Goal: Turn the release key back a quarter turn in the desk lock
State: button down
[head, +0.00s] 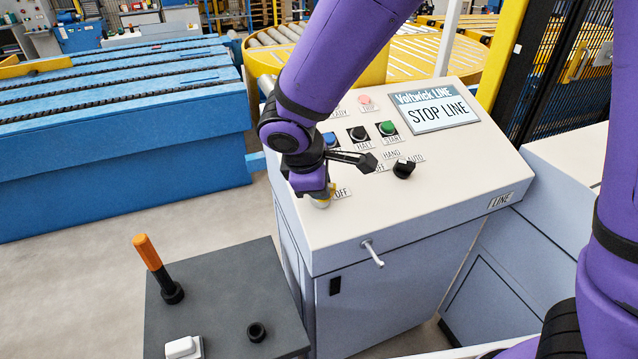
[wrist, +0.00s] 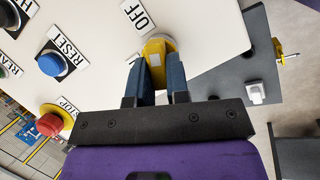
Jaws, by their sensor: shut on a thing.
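The release key (wrist: 155,62) is a yellow piece standing in a round lock on the sloping white desk top (head: 440,205), beside an OFF label. In the wrist view its yellow head is between the two blue fingers of my gripper (wrist: 157,82), which is shut on it. In the head view my gripper (head: 318,197) is at the desk's left side and hides most of the key. The pale lock collar (head: 321,204) shows just below it. A second label beside the lock is partly hidden by a finger.
A red stop button (wrist: 50,124) and blue reset button (wrist: 52,64) are near my gripper. A black selector knob (head: 404,168) and green start button (head: 387,128) lie to the right. A grey stand (head: 225,285) with an orange-handled lever (head: 147,252) stands front left.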

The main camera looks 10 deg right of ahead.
jog(key=n, duration=0.2)
jog(key=n+t, duration=0.1)
jog(key=shift+s+d+f, duration=0.2)
jog(key=shift+s+f, duration=0.05)
jog(key=c, duration=1.5)
grip_release()
jog(key=shift+n, duration=0.4)
jog(key=shift+c, duration=0.2)
jog(key=o, duration=0.8)
jog(key=shift+w+a, duration=0.1)
jog(key=shift+o, duration=0.2)
jog(key=shift+r, duration=0.1)
jog(key=shift+r, duration=0.1)
jog(key=shift+s+d+r, duration=0.1)
jog(key=shift+s+r, duration=0.25)
jog(key=shift+r, duration=0.55)
jog(key=shift+s+d+r, duration=0.1)
jog(key=shift+s+r, duration=0.25)
jog(key=shift+r, duration=0.55)
jog(key=shift+s+d+r, duration=0.1)
jog(key=shift+s+r, duration=0.25)
jog(key=shift+r, duration=0.55)
